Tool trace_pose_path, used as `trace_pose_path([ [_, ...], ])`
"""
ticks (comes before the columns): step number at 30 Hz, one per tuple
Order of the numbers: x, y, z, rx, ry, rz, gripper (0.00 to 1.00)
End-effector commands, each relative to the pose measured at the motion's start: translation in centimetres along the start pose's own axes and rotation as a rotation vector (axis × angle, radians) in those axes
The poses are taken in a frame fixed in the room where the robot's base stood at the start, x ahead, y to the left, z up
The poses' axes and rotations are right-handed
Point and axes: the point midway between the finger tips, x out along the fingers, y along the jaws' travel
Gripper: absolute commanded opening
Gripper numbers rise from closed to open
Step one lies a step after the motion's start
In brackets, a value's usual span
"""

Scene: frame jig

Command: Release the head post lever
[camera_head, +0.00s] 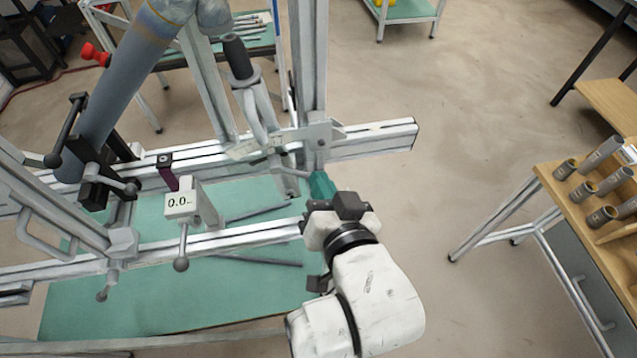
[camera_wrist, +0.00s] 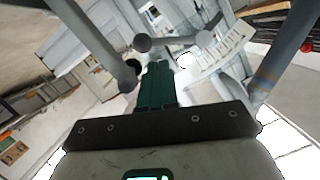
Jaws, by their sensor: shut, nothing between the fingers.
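My gripper (camera_head: 322,186) has teal fingers and sits at the right of the jig, close to the upright post's clamp plate (camera_head: 318,133). The fingers (camera_wrist: 158,82) are together and hold nothing. In the wrist view, a dark ball knob (camera_wrist: 142,43) on a rod lies just beyond the fingertips. A grey bar (camera_wrist: 92,45) comes down close to their left. I cannot tell whether the fingers touch either.
A grey tube (camera_head: 130,90) slants across the left of the jig. A green bench top (camera_head: 160,295) lies below. A wooden rack (camera_head: 570,190) with grey cylinders stands right. Floor between is clear.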

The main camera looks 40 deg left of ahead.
Motion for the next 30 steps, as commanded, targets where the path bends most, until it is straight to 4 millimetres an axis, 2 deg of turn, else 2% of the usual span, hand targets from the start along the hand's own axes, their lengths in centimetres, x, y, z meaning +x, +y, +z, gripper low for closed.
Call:
trace_pose_path([
  [1, -0.1, -0.4, -1.2, 0.0, 0.001, -0.001, 0.0],
  [2, -0.1, -0.5, -1.6, 0.0, 0.001, -0.001, 0.0],
  [4, -1.2, -0.1, -0.7, 0.002, 0.001, -0.002, 0.0],
  [12, -6.2, -0.1, -0.7, 0.002, 0.001, -0.003, 0.0],
  [18, -8.9, -0.1, -0.8, 0.0, 0.002, -0.004, 0.0],
  [24, -10.0, -0.1, -0.9, 0.0, 0.001, -0.004, 0.0],
  [30, -10.0, -0.2, -0.9, 0.0, 0.001, -0.004, 0.0],
])
